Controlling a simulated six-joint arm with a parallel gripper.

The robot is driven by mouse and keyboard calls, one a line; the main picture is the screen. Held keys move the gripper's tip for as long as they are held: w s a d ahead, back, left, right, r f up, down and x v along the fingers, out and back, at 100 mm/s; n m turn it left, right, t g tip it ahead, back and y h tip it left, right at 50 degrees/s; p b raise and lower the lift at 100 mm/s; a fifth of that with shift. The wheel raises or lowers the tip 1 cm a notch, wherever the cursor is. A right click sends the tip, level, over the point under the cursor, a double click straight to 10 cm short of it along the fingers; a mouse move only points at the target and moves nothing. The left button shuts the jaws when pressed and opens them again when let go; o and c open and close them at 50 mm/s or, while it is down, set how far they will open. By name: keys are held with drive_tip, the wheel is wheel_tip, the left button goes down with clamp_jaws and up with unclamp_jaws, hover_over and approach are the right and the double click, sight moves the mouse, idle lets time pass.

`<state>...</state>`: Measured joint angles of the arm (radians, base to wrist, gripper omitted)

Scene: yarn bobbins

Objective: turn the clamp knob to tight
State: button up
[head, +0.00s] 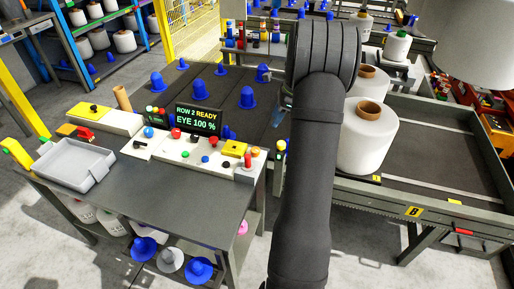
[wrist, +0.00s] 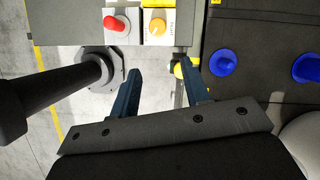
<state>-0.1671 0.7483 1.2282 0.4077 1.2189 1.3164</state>
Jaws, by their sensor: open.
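In the wrist view an orange-yellow round knob (wrist: 157,26) sits on a pale box with small markings at the top edge. A red knob (wrist: 117,24) sits on a box just to its left. I cannot tell for certain which is the clamp knob, or read its setting. My gripper (wrist: 161,68) is open and empty, its two dark blue fingers below the knobs in the picture and apart from them. In the head view my arm hides most of the gripper. The control panel (head: 190,152) there carries several coloured buttons and knobs.
A display (head: 198,120) reads "ROW 2 READY, EYE 100 %". A grey tray (head: 72,165) stands on the bench (head: 150,195). Blue cones (head: 247,97) stand on the dark surface behind. White bobbins (head: 368,140) stand right of my arm. The bench front is clear.

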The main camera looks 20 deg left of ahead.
approach(256, 149)
drive_tip(key=x, duration=0.8)
drive_tip(key=shift+s+a+f, duration=0.1)
drive_tip(key=shift+s+f, duration=0.05)
drive_tip(key=shift+f, duration=0.2)
drive_tip(key=c, duration=0.7)
